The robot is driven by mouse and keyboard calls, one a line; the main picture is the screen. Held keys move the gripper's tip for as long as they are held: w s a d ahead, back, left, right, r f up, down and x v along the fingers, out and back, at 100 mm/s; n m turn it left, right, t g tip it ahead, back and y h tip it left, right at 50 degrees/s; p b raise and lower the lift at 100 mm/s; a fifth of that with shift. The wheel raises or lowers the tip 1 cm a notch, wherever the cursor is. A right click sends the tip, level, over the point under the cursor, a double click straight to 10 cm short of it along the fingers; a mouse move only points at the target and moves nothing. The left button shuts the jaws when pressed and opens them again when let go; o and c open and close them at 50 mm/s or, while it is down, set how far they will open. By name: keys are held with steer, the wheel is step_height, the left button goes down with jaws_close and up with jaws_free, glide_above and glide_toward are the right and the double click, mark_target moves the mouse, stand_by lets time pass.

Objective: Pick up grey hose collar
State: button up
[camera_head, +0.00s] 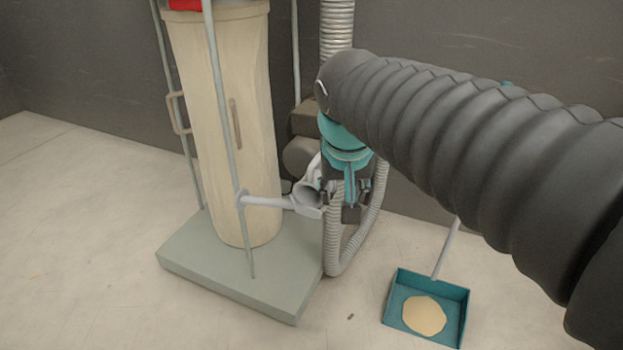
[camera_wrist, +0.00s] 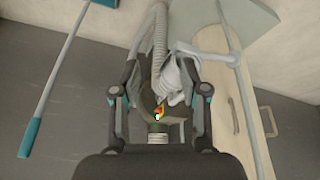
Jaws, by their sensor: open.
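A light grey piece that looks like the hose collar (camera_head: 307,197) sits at the end of a short grey bracket arm beside the cream cylinder. In the wrist view, a pale grey form (camera_wrist: 173,80) lies between my finger tips, a little right of centre; its exact outline is hard to tell. My gripper (camera_head: 347,190) is open and points down just right of the collar, partly hiding what is behind it. In the wrist view, my gripper's fingers (camera_wrist: 159,93) stand wide apart, with no visible grip on anything.
A ribbed grey hose (camera_head: 334,240) loops down close behind my gripper. The cream cylinder (camera_head: 225,120) stands on a grey-green base (camera_head: 210,262) among thin posts. A teal dustpan (camera_head: 455,305) with a tan pile lies on the floor at right. The front left floor is clear.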

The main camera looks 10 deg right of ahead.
steer(key=w+a+r+m+h, duration=0.2)
steer(key=w+r, duration=0.2)
steer(key=w, duration=0.5)
steer(key=m+g+h+p, duration=0.1)
steer(key=m+g+p, duration=0.1)
steer(key=m, duration=0.1)
glide_toward(316, 158)
steer(key=x, duration=0.2)
steer(key=b+x, duration=0.1)
steer(key=x, duration=0.2)
steer(key=shift+a+f, duration=0.15)
steer(key=shift+f, duration=0.15)
steer(key=shift+x, duration=2.65)
jaws_close()
steer(key=shift+r, duration=0.1)
